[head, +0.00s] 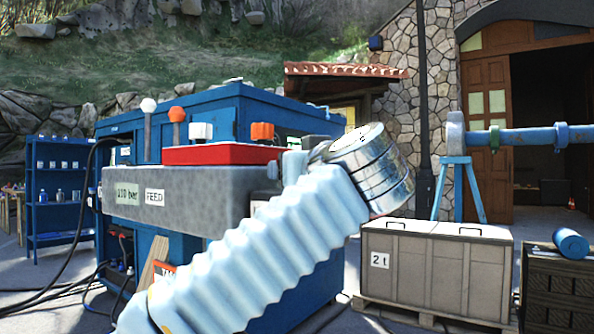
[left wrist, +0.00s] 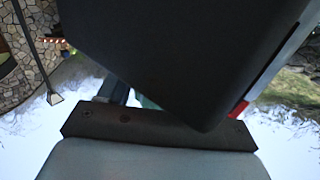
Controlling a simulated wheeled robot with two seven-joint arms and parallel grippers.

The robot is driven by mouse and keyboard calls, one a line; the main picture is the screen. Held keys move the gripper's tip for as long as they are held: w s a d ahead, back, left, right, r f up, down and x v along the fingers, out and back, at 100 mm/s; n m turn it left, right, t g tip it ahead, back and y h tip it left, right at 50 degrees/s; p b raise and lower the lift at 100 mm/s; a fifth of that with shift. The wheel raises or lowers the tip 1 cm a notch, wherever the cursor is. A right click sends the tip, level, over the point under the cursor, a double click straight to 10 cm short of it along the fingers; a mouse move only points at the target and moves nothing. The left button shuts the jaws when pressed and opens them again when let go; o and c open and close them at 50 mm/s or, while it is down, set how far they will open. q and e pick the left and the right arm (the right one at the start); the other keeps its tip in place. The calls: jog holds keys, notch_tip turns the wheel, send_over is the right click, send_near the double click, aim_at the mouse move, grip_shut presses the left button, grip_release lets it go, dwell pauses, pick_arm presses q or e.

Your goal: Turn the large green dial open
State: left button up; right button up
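No large green dial shows clearly in either view. My left arm, with pale blue bellows and a metal wrist ring, reaches up across the middle of the head view and hides part of the blue cabinet (head: 215,115). The fingers of my left gripper are hidden there behind the wrist. In the left wrist view a large dark block fills the upper middle, very close to the camera. A small dull green patch (left wrist: 146,102) shows behind the dark plate of my wrist; I cannot tell what it is. My right gripper is in neither view.
A grey panel (head: 130,190) with a FEED label and a red block (head: 220,155) front the cabinet. Levers with white and orange knobs stand above. A grey crate (head: 437,270) on a pallet and a blue pipe on a stand (head: 455,180) are right.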

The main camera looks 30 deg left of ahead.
pick_arm(q)
jog(key=c, duration=0.7)
jog(key=shift+o, duration=0.2)
jog(key=shift+a+f+m+t+h+b, duration=0.1)
jog(key=shift+m+t+h+b, duration=0.6)
jog(key=shift+m+t+h, duration=0.25)
jog(key=m+t+h+b, duration=0.1)
jog(key=m+t+h, duration=0.1)
jog(key=h, duration=0.1)
jog(key=shift+m+h, duration=0.25)
jog(key=m+t+h, duration=0.2)
jog(key=h, duration=0.1)
jog(key=shift+h, duration=0.4)
jog(key=m+h, duration=0.3)
jog(key=shift+r+t+h, duration=0.2)
jog(key=shift+t+h, duration=0.05)
jog(key=shift+h, duration=0.05)
jog(key=shift+m+h, duration=0.4)
jog(key=shift+h, duration=0.3)
jog(key=shift+f+m+h, duration=0.1)
jog(key=shift+m+h, duration=0.2)
